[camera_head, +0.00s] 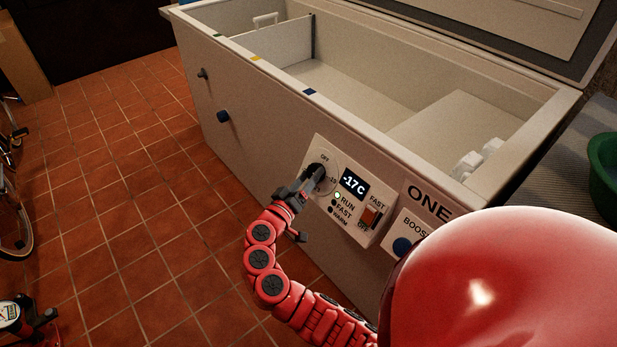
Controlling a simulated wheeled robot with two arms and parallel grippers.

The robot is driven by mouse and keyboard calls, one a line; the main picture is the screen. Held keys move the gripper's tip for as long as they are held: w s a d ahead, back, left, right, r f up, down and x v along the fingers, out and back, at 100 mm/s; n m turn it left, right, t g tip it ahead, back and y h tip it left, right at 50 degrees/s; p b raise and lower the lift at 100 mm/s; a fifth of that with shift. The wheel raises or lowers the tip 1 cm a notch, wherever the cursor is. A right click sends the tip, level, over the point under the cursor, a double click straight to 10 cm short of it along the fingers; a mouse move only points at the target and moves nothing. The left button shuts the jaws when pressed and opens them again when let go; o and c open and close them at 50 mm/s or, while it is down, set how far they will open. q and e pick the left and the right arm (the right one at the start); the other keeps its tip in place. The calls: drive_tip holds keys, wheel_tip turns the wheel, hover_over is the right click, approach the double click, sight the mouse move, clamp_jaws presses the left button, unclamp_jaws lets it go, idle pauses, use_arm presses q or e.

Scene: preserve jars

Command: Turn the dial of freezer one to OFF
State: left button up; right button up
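Freezer one is a long, pale chest freezer (255,150) with its lid up, labelled ONE. Its control panel (352,222) is on the front face. The round dial (326,160) sits at the panel's upper left, with OFF printed at its top. The display reads -17C, and the RUN lamp looks lit. I cannot tell whether the fingers are closed on the knob, and the pointer's setting is hidden.
Right of the dial are a red FAST/OFF switch (370,215) and a blue BOOST button (402,246). A green tub (604,175) stands at the right edge. Bicycle wheels (14,225) show at the left edge. The tiled floor (130,190) left of the freezer is clear.

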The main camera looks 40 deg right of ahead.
drive_tip(key=c, duration=0.6)
drive_tip(key=shift+r+n+y+p, duration=0.3)
drive_tip(key=shift+n+p, duration=0.1)
drive_tip(key=shift+p, duration=0.35)
drive_tip(key=n+y+p, duration=0.1)
drive_tip(key=n+p, duration=0.1)
drive_tip(key=p, duration=0.2)
drive_tip(key=n+t+y+p, duration=0.1)
drive_tip(key=n+p, duration=0.2)
drive_tip(key=r+n+y+p, duration=0.1)
drive_tip(key=n+y+p, duration=0.1)
drive_tip(key=p, duration=0.2)
drive_tip(key=shift+s+d+n+t+p, duration=0.2)
drive_tip(key=shift+s+n+t+p, duration=0.1)
drive_tip(key=shift+p, duration=0.05)
drive_tip(key=n+y+p, duration=0.1)
drive_tip(key=n+p, duration=0.1)
drive_tip(key=p, duration=0.3)
drive_tip(key=n+g+y+p, duration=0.1)
drive_tip(key=n+p, duration=0.1)
drive_tip(key=p, duration=0.3)
drive_tip(key=n+y+p, duration=0.2)
drive_tip(key=n+p, duration=0.1)
drive_tip(key=p, duration=0.2)
drive_tip(key=shift+w+d+r+g, duration=0.1)
drive_tip(key=shift+r+g, duration=0.1)
drive_tip(key=shift+g, duration=0.1)
drive_tip(key=shift+f+n+g+p, duration=0.3)
drive_tip(key=shift+n+p, duration=0.2)
drive_tip(key=shift+p, duration=0.55)
